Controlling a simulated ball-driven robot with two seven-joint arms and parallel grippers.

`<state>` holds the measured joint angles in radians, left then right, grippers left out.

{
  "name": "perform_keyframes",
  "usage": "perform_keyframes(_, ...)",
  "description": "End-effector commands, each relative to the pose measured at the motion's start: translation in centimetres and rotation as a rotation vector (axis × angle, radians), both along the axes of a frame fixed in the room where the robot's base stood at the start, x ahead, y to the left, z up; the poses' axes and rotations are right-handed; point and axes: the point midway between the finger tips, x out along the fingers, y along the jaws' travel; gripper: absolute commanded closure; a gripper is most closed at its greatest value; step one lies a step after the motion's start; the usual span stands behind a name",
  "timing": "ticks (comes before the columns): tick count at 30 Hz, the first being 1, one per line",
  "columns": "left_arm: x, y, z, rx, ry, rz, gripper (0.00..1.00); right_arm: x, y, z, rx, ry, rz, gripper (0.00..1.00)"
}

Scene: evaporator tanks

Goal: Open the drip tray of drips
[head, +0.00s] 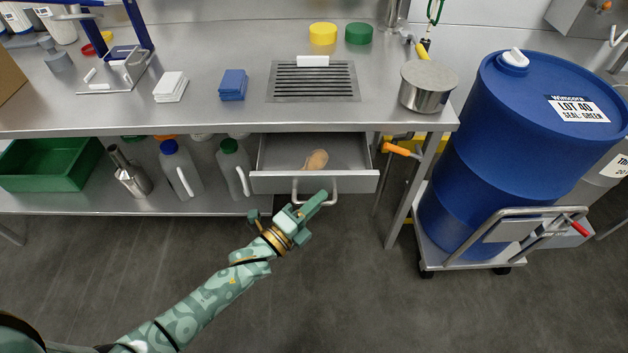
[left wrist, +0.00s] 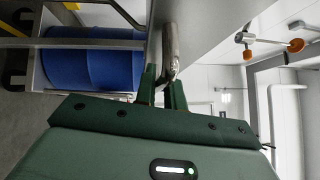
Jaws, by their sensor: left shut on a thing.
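The drip tray (head: 330,182) is a steel drawer under the bench, below the slotted drain grate (head: 313,80). It is pulled out, and its inside shows, with a tan object (head: 316,160) lying in it. My left gripper (head: 318,203) is at the bar handle on the drawer front. In the left wrist view the gripper's two fingers (left wrist: 164,88) are shut on the steel handle (left wrist: 170,52). My right gripper is in neither view.
A blue drum (head: 500,150) stands on a cart at the right. Jugs (head: 180,170) and a green crate (head: 45,165) sit on the lower shelf, left of the drawer. A steel pot (head: 427,88) is on the bench's right end. The floor in front of the drawer is clear apart from my arm.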

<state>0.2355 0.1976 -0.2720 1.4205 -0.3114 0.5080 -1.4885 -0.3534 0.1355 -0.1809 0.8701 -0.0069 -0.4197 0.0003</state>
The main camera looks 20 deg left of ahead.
Motion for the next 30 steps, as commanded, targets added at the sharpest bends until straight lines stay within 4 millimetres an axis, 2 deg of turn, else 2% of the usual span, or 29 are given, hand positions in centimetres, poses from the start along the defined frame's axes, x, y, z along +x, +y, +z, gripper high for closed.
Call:
perform_keyframes(4, -2.1, -0.8, 0.1, 0.000, 0.002, 0.001, 1.00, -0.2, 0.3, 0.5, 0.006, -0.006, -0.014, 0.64)
perform_keyframes(9, -3.3, -1.3, 0.0, 0.001, 0.001, 0.001, 1.00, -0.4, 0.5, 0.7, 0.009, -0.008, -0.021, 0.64)
perform_keyframes(21, -3.5, -1.4, -0.2, 0.001, 0.003, 0.000, 1.00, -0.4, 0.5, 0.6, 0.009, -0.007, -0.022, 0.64)
perform_keyframes(22, -3.5, -1.4, -0.2, 0.001, 0.003, 0.000, 0.81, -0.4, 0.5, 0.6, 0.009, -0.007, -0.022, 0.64)
perform_keyframes(24, -3.5, -1.4, -0.2, 0.001, 0.003, 0.000, 0.68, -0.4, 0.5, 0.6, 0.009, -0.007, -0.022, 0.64)
perform_keyframes(30, -3.5, -1.4, -0.1, 0.000, 0.001, 0.000, 0.68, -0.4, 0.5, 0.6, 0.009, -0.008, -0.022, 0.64)
